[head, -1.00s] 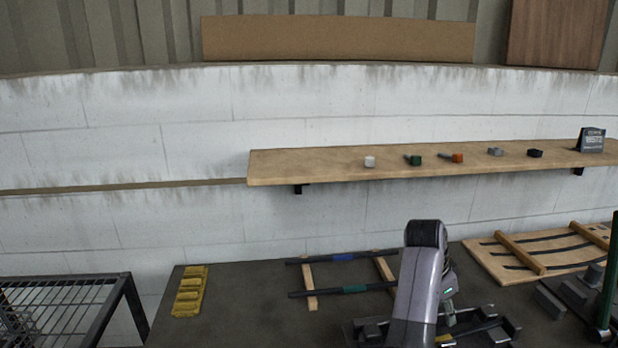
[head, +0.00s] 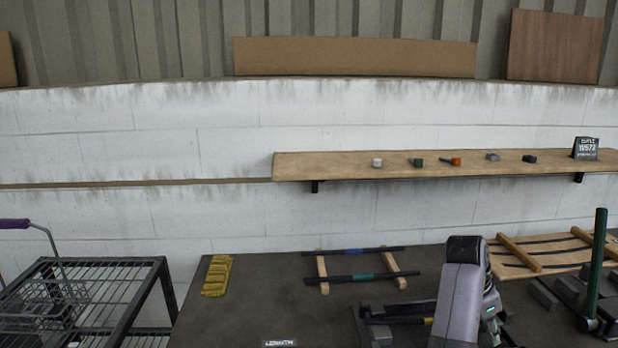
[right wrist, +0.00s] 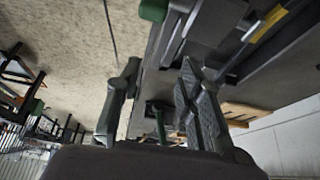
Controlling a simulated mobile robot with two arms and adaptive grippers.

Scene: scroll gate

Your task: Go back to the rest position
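My right arm (head: 462,295) comes up from the bottom edge at the right of the head view, over the dark table. Its gripper is mostly hidden behind the arm there. In the right wrist view the two fingers of my right gripper (right wrist: 160,70) stand apart with nothing between them, so it is open and empty. My left arm and left gripper are not in view.
The dark table (head: 265,290) holds a yellow piece (head: 217,275), a rack with two dark bars (head: 362,277), a wooden board (head: 540,252) and a green post (head: 596,265). A wall shelf (head: 330,167) carries several small blocks. A wire cart (head: 110,290) stands left.

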